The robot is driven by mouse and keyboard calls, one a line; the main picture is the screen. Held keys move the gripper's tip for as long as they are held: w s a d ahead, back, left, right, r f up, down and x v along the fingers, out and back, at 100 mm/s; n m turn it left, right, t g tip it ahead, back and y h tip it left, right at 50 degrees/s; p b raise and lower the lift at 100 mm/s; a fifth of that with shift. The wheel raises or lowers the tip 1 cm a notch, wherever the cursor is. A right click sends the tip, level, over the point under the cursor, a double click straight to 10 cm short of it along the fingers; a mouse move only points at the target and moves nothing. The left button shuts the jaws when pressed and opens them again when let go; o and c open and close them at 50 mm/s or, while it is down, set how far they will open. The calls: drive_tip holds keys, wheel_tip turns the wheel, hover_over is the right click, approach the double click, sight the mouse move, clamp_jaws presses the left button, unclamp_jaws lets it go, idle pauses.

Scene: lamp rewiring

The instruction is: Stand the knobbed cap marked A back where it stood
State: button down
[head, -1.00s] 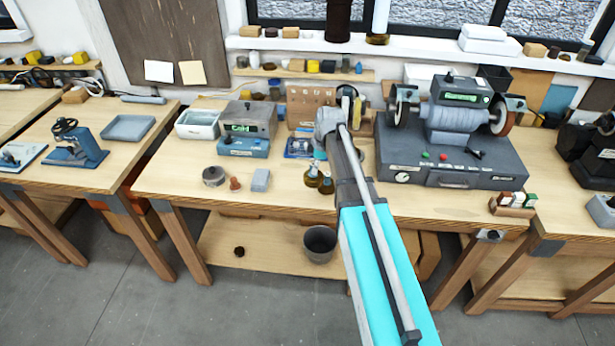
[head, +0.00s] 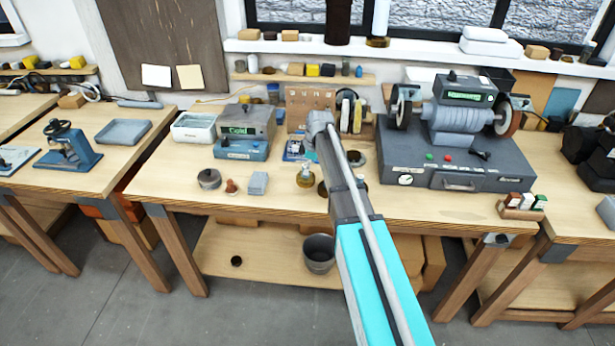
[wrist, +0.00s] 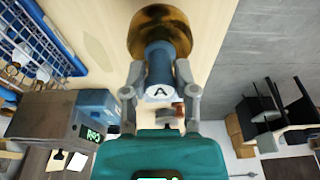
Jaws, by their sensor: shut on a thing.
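The knobbed cap (wrist: 158,58) shows in the wrist view as a blue-grey knob with a pale end marked A and a wide brass-brown round part (wrist: 160,30) beyond it. My gripper (wrist: 158,80) is shut on the knob, one finger on each side. The wooden bench top (wrist: 110,25) lies behind the cap; I cannot tell whether they touch. An amber bottle (head: 305,176) stands on the bench just left of my arm.
A blue wire rack (wrist: 40,45) is at the left in the wrist view. In the head view a round grey tin (head: 209,179), a small brown piece (head: 231,187) and a grey block (head: 258,183) stand left of the bottle. A grey grinder (head: 455,150) stands to the right.

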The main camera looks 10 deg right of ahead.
sight(314, 175)
drive_tip(key=shift+w+f+b, duration=0.45)
drive_tip(key=shift+f+b, duration=0.35)
drive_tip(key=shift+b, duration=0.1)
drive_tip(key=shift+d+b+x, duration=0.2)
drive_tip(key=shift+b+x, duration=0.95)
drive_tip(key=shift+x, duration=0.05)
drive_tip(key=shift+s, duration=0.15)
drive_tip(key=shift+c, duration=2)
unclamp_jaws()
drive_tip(key=p+v, duration=1.1)
drive_tip(key=v, duration=0.1)
drive_tip(key=shift+p, duration=0.4)
